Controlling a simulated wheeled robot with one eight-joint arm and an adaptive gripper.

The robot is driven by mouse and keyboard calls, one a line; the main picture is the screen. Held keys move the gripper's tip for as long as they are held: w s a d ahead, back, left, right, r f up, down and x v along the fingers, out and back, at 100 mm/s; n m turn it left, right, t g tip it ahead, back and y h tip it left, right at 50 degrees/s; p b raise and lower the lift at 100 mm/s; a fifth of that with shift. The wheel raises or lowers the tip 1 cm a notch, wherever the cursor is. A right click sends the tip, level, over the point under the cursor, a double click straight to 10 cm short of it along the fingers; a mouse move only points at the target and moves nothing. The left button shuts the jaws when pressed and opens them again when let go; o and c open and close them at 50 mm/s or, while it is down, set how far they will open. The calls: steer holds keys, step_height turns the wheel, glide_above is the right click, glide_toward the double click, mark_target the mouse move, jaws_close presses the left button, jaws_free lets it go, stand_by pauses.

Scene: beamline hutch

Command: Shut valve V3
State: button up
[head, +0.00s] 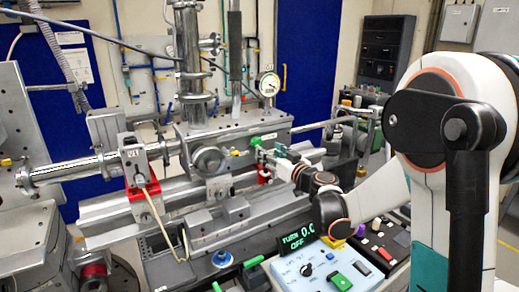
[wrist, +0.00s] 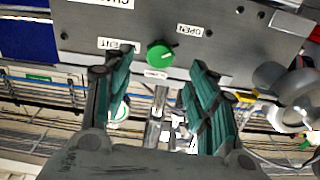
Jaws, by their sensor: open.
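A green knob (wrist: 160,53) sits on a grey panel in the wrist view, between labels that seem to read VENT and OPEN upside down. A small label below it is too small to read, so I cannot confirm that it is V3. In the head view a green part (head: 255,141) on the chamber block is probably this knob. My gripper (head: 272,155) is at the front of that block. In the wrist view my gripper (wrist: 162,62) is open, its fingers either side of the knob in the picture, with nothing held. Contact with the knob cannot be told.
A valve marked V1 (head: 132,153) with a red base stands to the left. A round gauge (head: 269,84) is above the chamber block. A control box (head: 325,268) with a lit display stands in front. A metal flange (wrist: 300,100) is right of my fingers in the wrist view.

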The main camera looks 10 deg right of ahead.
mark_target(257, 143)
steer(key=b+x, duration=0.1)
steer(key=x, duration=0.6)
steer(key=shift+c, duration=0.6)
steer(key=c, duration=0.9)
